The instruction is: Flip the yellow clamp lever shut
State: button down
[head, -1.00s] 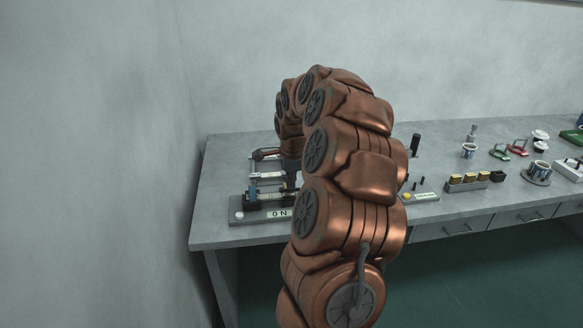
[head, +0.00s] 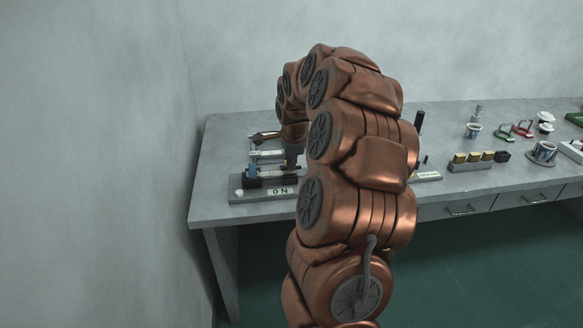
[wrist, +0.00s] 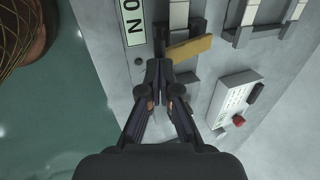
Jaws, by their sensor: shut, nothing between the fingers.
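The yellow clamp lever (wrist: 190,47) shows in the wrist view as a flat ochre bar, slightly slanted, lying across the fixture beside a pale "ON" label (wrist: 133,22). My gripper (wrist: 158,66) is shut and empty. Its fingertips are just below the lever's left end in the picture; I cannot tell whether they touch it. In the head view the clamp fixture (head: 240,193) stands at the table's left end with its "ON" label (head: 281,193) in front. My gripper (head: 292,164) is over its right part, largely hidden, and I cannot make out the lever there.
A pale block with a red button (wrist: 238,120) lies right of my fingers in the wrist view. A wall is close on the left.

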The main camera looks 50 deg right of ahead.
jog(key=shift+s+a+f+t+h+b, duration=0.1)
jog(key=shift+s+f+t+h+b, duration=0.2)
jog(key=shift+b, duration=0.8)
jog(key=shift+s+a+f+t+h+b, duration=0.15)
jog(key=shift+f+t+b, duration=0.3)
jog(key=shift+b, duration=0.6)
jog(key=shift+s+a+f+t+h+b, duration=0.15)
jog(key=shift+f+b, duration=0.35)
jog(key=shift+b, duration=0.6)
jog(key=t+b, duration=0.1)
jog(key=b, duration=0.1)
jog(key=shift+s+f+h+b, duration=0.1)
jog(key=shift+f+h+b, duration=0.2)
jog(key=shift+h+b, duration=0.1)
jog(key=shift+r, duration=0.25)
jog(key=shift+s+a+r, duration=0.1)
jog(key=shift+a+r, duration=0.05)
jog(key=shift+r, duration=0.65)
jog(key=v, duration=1.3)
jog(key=shift+r, duration=0.25)
jog(key=shift+a, duration=0.1)
